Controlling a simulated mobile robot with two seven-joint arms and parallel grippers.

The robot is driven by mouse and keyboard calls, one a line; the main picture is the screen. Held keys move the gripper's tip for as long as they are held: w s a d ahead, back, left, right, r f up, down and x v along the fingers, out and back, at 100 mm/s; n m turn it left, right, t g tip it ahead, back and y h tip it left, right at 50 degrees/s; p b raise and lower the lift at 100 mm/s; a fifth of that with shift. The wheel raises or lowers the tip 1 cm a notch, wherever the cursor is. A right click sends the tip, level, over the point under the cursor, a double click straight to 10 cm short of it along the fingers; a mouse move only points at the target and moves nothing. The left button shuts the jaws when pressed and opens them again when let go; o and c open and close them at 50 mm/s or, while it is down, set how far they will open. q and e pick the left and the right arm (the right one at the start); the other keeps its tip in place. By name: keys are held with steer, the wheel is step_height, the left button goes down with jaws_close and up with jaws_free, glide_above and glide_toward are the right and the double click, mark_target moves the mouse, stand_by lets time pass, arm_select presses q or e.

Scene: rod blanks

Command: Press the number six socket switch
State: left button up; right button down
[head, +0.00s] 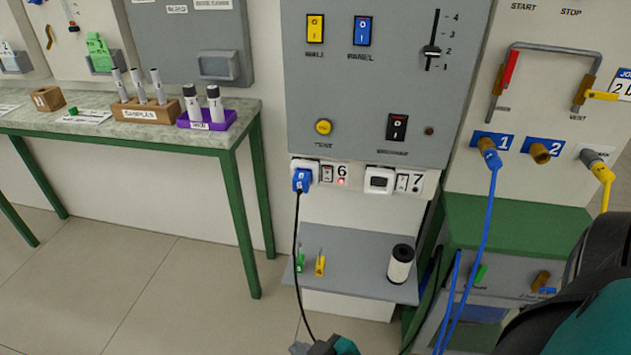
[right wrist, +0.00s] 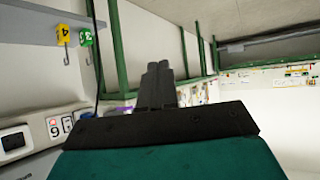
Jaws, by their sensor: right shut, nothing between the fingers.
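The number six socket (head: 313,165) is on the wall strip under the grey panel, with a blue plug (head: 301,181) in it. Its small rocker switch (head: 327,173) sits between the plug and the 6 label, and a red light (head: 341,182) glows below the label. In the right wrist view the switch (right wrist: 67,124) and label appear upside down at the left. My right gripper (head: 300,348) is at the bottom edge of the head view, well below the socket and apart from it. In the wrist view its fingers (right wrist: 159,68) are together and empty. My left gripper is not in view.
Socket 7 (head: 380,180) with a white cover and its own switch (head: 402,182) is to the right. A black cord (head: 296,235) hangs from the plug. A green-legged table (head: 242,215) stands left.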

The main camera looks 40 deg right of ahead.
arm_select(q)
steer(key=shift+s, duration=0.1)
arm_select(e)
steer(key=shift+d, duration=0.1)
steer(key=w+d+f+n+t+h+b, duration=0.1)
steer(key=w+d+f+n+h+b, duration=0.3)
steer(key=w+d+b, duration=0.55)
arm_select(q)
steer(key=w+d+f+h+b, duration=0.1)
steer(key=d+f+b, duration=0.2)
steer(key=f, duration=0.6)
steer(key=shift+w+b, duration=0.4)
steer(key=shift+b, duration=0.05)
arm_select(e)
steer(key=w+d+r+n+h, duration=0.1)
steer(key=w+d+r+h, duration=0.2)
steer(key=r+h, duration=0.3)
steer(key=w+d+r+t+h, duration=0.1)
steer(key=w+d+r+h, duration=0.1)
steer(key=w+r+h, duration=0.3)
step_height(320, 180, up, 2)
steer(key=shift+d+r+n+h, duration=0.1)
steer(key=shift+d+n+h, duration=0.3)
steer(key=shift+h, duration=0.3)
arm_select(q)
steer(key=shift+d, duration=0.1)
arm_select(e)
steer(key=shift+w, duration=0.15)
